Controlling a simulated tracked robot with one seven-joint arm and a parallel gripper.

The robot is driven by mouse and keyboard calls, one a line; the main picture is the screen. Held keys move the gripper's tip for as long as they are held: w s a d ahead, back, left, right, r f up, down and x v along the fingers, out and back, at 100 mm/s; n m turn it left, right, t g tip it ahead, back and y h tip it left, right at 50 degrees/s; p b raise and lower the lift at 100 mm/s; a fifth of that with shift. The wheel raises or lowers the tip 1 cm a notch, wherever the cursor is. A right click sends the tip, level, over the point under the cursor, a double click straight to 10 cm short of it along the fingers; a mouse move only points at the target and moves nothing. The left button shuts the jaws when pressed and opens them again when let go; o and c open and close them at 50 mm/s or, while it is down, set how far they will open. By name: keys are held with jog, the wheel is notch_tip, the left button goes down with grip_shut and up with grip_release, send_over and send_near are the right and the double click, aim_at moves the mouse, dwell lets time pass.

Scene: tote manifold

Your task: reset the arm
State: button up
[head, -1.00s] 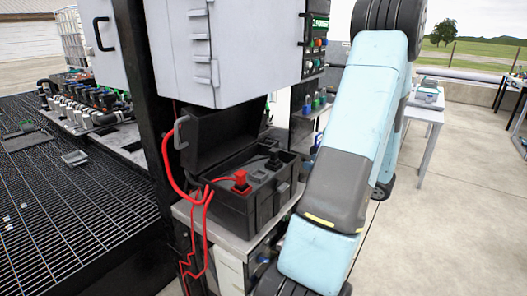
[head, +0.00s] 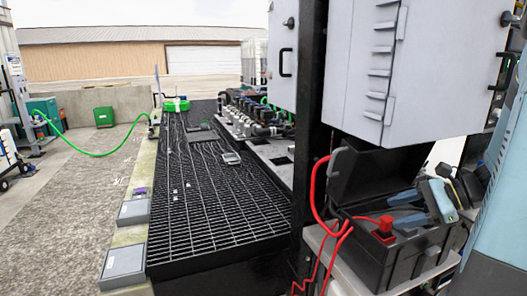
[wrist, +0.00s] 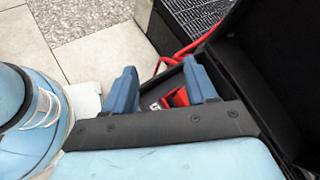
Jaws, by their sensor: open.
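My gripper (head: 400,209) shows at the right of the head view, its two blue fingers apart over the open black case (head: 402,268). In the wrist view my gripper (wrist: 162,88) is open, with nothing between the fingertips that I can see as held. A red plug (head: 384,229) stands in the case just left of the fingers in the head view. The red plug (wrist: 180,98) shows beyond and between the fingers in the wrist view. Whether a finger touches the case or plug I cannot tell. My pale blue arm fills the right edge of the head view.
A grey cabinet (head: 425,60) hangs above the case, beside a black post (head: 323,120). Red cables (head: 318,200) loop at the case's left. The open lid (wrist: 250,75) stands close to the right finger. Black grating (head: 215,205) extends left.

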jog(key=s+a+r+n+h, duration=0.9)
jog(key=s+a+n+h, duration=0.1)
jog(key=n, duration=0.7)
jog(key=shift+s+a+r+n+t, duration=0.3)
jog(key=shift+s+a+r, duration=0.1)
jog(key=shift+a, duration=0.45)
